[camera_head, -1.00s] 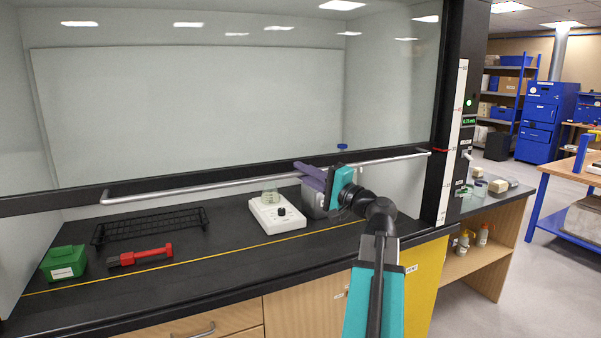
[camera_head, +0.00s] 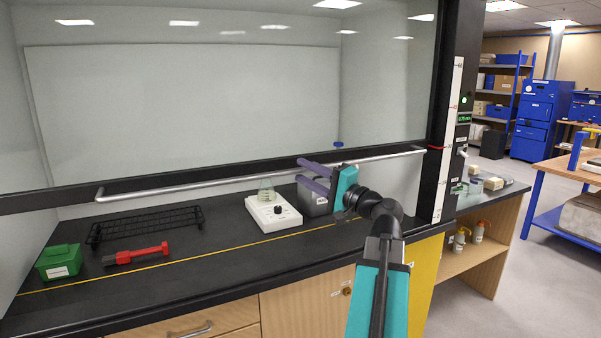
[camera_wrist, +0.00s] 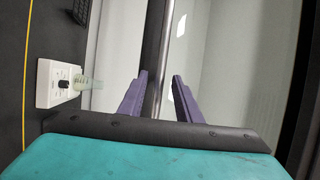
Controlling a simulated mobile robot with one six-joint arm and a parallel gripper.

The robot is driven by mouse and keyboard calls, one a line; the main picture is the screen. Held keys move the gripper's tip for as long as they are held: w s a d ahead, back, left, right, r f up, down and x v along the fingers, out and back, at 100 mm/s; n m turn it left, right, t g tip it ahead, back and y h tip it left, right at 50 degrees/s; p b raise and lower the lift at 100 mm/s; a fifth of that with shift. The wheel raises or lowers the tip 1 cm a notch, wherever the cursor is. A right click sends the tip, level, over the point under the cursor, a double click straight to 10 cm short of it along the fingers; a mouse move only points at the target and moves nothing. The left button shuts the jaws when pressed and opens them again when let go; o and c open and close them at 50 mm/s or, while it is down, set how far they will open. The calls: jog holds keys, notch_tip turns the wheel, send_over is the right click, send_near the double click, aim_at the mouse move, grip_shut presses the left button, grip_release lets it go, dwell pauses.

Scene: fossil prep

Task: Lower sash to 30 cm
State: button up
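The fume hood's glass sash (camera_head: 230,100) is partly raised, with a dark bottom rail above the black worktop. A silver handle bar (camera_head: 220,181) runs along the rail; it also shows in the wrist view (camera_wrist: 157,40). My gripper (camera_head: 299,171) is at the right part of the bar, its two purple fingers apart. In the wrist view my gripper (camera_wrist: 160,76) is open and the bar runs between the fingers, nearer the left one; contact cannot be told. A white height scale (camera_head: 447,140) with a red pointer (camera_head: 435,148) stands on the right post; its numbers are too small to read.
Under the sash are a white stirrer plate (camera_head: 285,219) with a flask, a grey container (camera_head: 310,203), a black rack (camera_head: 140,224), a red-handled tool (camera_head: 140,254) and a green box (camera_head: 58,262). A yellow line (camera_head: 180,262) crosses the worktop. A side bench stands right.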

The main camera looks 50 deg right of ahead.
jog(key=s+f+b, duration=0.1)
jog(key=s+f, duration=0.1)
jog(key=s, duration=0.9)
jog(key=shift+w+f, duration=0.1)
jog(key=shift+f, duration=0.05)
dwell(1.1)
